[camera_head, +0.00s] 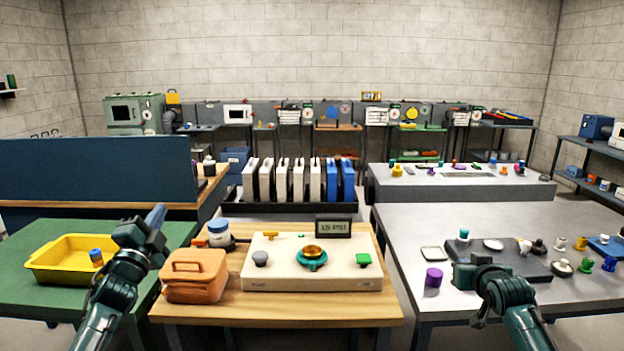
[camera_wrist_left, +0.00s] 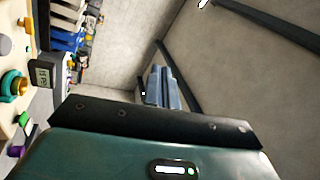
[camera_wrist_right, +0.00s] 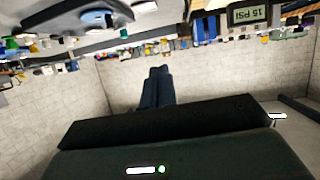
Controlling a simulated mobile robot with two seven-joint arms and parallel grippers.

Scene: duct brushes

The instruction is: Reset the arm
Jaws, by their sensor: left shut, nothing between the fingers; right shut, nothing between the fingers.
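My left gripper (camera_head: 156,216) is raised above the right end of the green table, its blue-grey fingers pointing up and away. In the left wrist view its fingers (camera_wrist_left: 162,88) lie together with nothing between them. My right arm reaches over the front of the grey table on the right, its wrist in front of a dark mat (camera_head: 530,262). The right fingers are hard to make out in the head view. In the right wrist view they (camera_wrist_right: 158,86) are shut and empty, against the wall behind.
A yellow tray (camera_head: 70,272) with a blue-capped item stands on the green table (camera_head: 30,235). The wooden table (camera_head: 270,312) in the middle bears an orange bag (camera_head: 193,277) and a cream panel (camera_head: 310,284) with a display (camera_head: 333,228). Small coloured parts stand on the grey table (camera_head: 420,215).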

